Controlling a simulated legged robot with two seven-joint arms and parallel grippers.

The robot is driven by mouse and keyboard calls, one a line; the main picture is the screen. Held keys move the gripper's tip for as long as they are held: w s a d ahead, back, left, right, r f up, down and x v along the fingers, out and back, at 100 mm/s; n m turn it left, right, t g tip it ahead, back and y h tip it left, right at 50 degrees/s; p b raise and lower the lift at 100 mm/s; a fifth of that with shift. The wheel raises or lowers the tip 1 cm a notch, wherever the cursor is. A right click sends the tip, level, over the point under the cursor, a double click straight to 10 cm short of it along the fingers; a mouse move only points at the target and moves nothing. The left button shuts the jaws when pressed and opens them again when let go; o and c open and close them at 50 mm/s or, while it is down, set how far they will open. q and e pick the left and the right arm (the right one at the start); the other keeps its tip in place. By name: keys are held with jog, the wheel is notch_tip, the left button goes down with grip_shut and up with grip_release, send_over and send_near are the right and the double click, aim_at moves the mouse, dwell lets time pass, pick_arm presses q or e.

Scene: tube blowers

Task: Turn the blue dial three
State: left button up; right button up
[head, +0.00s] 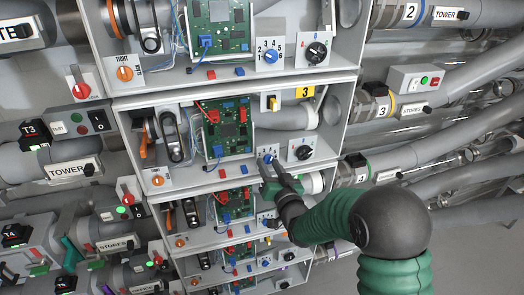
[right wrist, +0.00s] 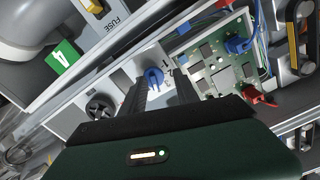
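In the right wrist view, the blue dial (right wrist: 154,76) sits on a pale panel between my right gripper's fingertips, closer to the left one. The right gripper (right wrist: 164,84) is open, its fingers apart and no clear contact visible. In the head view, the right gripper (head: 270,165) reaches into the box with the yellow 3 label (head: 303,92). There the blue dial (head: 267,157) is partly covered by the fingertips. Its pointer setting is too small to read. My left gripper is not in view.
A black dial (head: 303,152) sits close beside the blue dial. A circuit board (head: 225,125) with cables lies left of it. Shelf edges (head: 240,88) separate the stacked boxes. The box above has another blue dial (head: 271,56). Pipes (head: 440,145) run at the right.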

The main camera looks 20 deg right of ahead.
jog(key=shift+w+d+f, duration=0.15)
jog(key=shift+w+d, duration=0.7)
jog(key=shift+d, duration=0.3)
jog(key=shift+w+a+f, duration=0.1)
jog(key=shift+w, duration=0.1)
jog(key=shift+s+a+r, duration=0.15)
jog(key=shift+s+a, duration=0.05)
jog(key=shift+a, duration=0.2)
jog(key=shift+s+a+r, duration=0.15)
jog(key=shift+a, duration=0.25)
jog(key=c, duration=0.7)
jog(key=shift+c, duration=1.3)
jog(key=shift+d, duration=0.1)
grip_shut()
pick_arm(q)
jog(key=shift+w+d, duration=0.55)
pick_arm(e)
jog(key=shift+d+f, duration=0.1)
jog(key=shift+d, duration=0.15)
